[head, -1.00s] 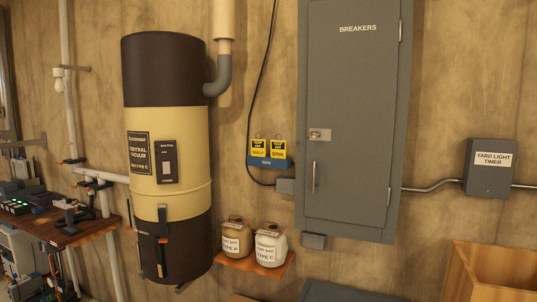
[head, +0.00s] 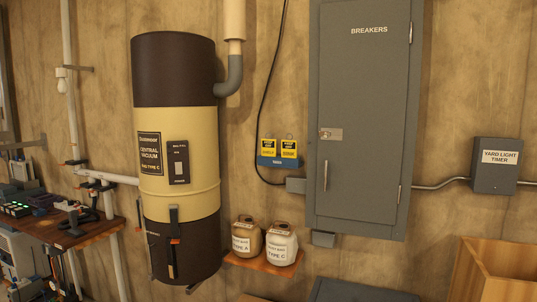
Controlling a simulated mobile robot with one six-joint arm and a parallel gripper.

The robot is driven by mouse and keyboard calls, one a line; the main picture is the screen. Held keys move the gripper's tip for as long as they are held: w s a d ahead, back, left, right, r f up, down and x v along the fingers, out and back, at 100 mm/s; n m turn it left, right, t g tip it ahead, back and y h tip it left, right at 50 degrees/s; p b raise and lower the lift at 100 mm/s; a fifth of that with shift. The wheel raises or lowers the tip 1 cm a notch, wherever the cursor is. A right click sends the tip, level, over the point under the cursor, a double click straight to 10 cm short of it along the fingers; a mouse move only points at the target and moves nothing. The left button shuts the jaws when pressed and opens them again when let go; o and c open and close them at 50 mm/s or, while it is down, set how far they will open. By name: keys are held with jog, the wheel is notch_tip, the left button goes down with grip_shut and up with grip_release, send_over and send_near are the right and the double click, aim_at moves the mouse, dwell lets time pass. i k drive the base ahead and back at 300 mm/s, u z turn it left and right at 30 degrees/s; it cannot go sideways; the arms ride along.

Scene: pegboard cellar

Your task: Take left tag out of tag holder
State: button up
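The blue tag holder (head: 279,162) is fixed to the wall between the central vacuum canister and the grey breaker panel. Two yellow and black tags stand side by side in it: the left tag (head: 268,148) and the right tag (head: 289,148). A small ring or hole shows at the top of each. The lettering is too small to read surely. My gripper is not in view.
The vacuum canister (head: 176,160) stands left of the holder, the breaker panel (head: 362,110) right. A wooden shelf (head: 262,265) below bears two jars (head: 281,244). A cluttered workbench (head: 85,232) is at far left, a wooden crate (head: 480,275) at lower right.

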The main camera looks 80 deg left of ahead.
aim_at(268, 145)
jog(key=k, duration=2.5)
jog(key=u, duration=4.15)
jog(key=i, duration=0.1)
jog(key=z, duration=2.7)
jog(key=i, duration=0.9)
jog(key=z, duration=0.05)
